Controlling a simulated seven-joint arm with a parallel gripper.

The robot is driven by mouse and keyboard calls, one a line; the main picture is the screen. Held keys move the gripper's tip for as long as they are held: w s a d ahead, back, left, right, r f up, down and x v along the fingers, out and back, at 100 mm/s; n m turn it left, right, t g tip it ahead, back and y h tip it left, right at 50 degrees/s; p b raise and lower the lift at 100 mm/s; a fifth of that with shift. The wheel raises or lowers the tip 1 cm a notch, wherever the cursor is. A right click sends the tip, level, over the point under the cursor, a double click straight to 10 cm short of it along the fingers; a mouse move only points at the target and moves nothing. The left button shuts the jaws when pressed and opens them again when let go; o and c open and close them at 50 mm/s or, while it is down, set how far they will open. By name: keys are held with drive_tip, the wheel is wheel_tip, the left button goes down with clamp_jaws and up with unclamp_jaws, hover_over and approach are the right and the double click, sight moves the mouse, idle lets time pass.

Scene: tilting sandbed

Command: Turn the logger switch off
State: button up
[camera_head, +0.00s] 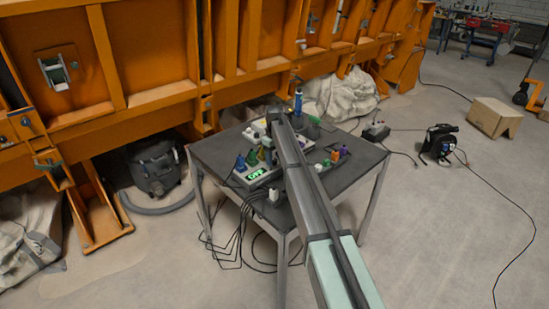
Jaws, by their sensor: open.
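A grey device box (246,177) with a lit green display (256,174) stands on the dark table (215,152), left of my arm. The display's letters are small and may read "OFF". Blue, green and yellow knobs or plugs stand at its top. I cannot make out which part is the logger switch, or its position. My arm reaches from the lower right over the table to its far side and covers part of the equipment there. My gripper's fingers do not show; the arm seems to hide them.
More coloured parts (336,155) stand right of my arm. A blue bottle-like object (298,101) is at the table's back. Black cables hang from the front edge. An orange steel frame (150,95) rises behind, with a vacuum (155,165) beside the table. A cable reel (438,143) is right.

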sight(274, 159)
drive_tip(key=shift+r, duration=0.1)
wheel_tip(274, 159, up, 14)
idle(0.5)
